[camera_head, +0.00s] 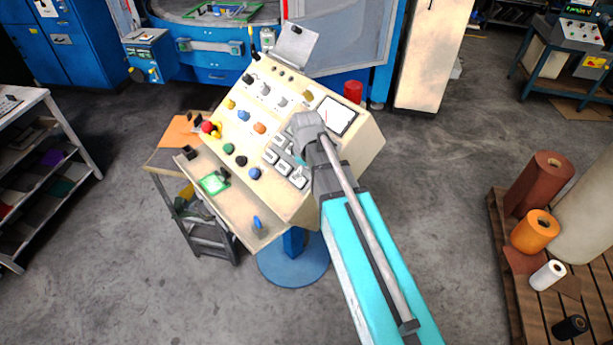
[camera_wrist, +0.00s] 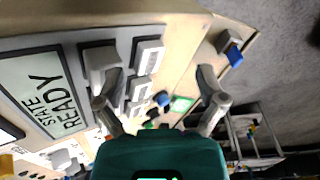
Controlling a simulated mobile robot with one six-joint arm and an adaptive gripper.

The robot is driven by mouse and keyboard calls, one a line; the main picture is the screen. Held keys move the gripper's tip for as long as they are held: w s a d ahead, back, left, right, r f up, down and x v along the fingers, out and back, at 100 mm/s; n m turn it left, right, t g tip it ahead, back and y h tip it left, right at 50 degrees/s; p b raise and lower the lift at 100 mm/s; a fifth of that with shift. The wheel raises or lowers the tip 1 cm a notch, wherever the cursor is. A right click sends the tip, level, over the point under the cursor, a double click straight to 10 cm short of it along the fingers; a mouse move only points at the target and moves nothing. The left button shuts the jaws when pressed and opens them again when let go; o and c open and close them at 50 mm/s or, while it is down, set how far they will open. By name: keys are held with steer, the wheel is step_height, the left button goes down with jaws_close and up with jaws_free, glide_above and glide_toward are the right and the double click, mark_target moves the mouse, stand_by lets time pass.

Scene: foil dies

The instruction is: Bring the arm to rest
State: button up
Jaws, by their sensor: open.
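My arm (camera_head: 370,255) reaches from the lower right over a cream control console (camera_head: 300,205). In the wrist view my gripper (camera_wrist: 160,75) is open, its two fingers apart with nothing held between them. It is over the console face, near several pale rocker switches (camera_wrist: 148,57). I cannot tell whether a finger touches the left-hand switch. A display (camera_wrist: 45,95) at the left reads "STATE READY". In the head view the fingers are mostly hidden behind the wrist, and these switches (camera_head: 271,156) show beside it.
The console carries coloured buttons, a red knob (camera_head: 208,127) and a lower shelf with a green-lit unit (camera_head: 214,183). A step stool (camera_head: 209,238) stands at its left. A pallet (camera_head: 500,250) with foil rolls is at the right. Open floor (camera_head: 440,190) lies between.

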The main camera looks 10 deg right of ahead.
steer(key=shift+s+d+f, duration=0.15)
steer(key=shift+s, duration=0.05)
stand_by(0.6)
steer(key=s+d+f+m+b, duration=0.8)
steer(key=s+m, duration=0.2)
steer(key=s, duration=0.2)
steer(key=shift+d+f+m+g+b, duration=0.2)
steer(key=shift+f+m+g+b, duration=0.15)
steer(key=shift+m+g+b, duration=0.05)
